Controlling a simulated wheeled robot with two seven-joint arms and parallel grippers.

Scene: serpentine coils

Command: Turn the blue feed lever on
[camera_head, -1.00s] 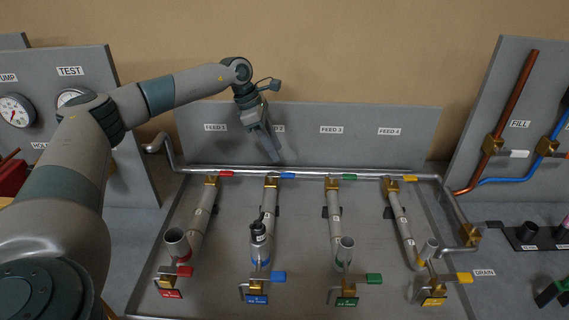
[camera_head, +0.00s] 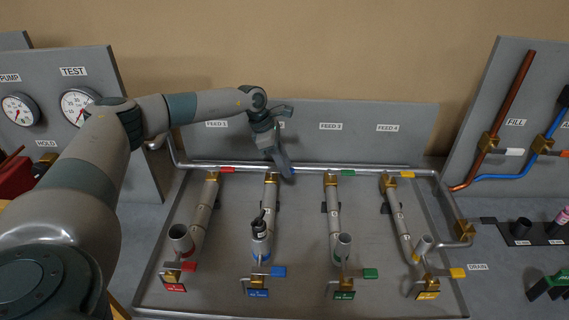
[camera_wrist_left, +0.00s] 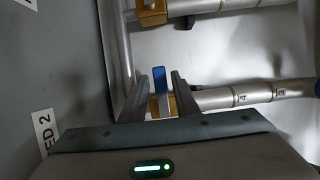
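The blue feed lever (camera_wrist_left: 160,80) belongs to the brass valve (camera_wrist_left: 163,105) at the top of the second feed pipe (camera_head: 271,195). It stands crosswise to that pipe. My left gripper (camera_wrist_left: 159,77) is open, with one finger on each side of the lever. Light gaps show between lever and fingers, so it is not clamped. In the head view my left gripper (camera_head: 286,172) points down at this valve and hides most of the blue lever (camera_head: 293,171). My right gripper is not in view.
Red (camera_head: 227,170), green (camera_head: 347,173) and yellow (camera_head: 406,175) feed levers sit along the same manifold pipe (camera_head: 310,169). Another blue lever (camera_head: 277,271) is at the pipe's lower end. The feed label panel (camera_head: 360,115) stands close behind the gripper.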

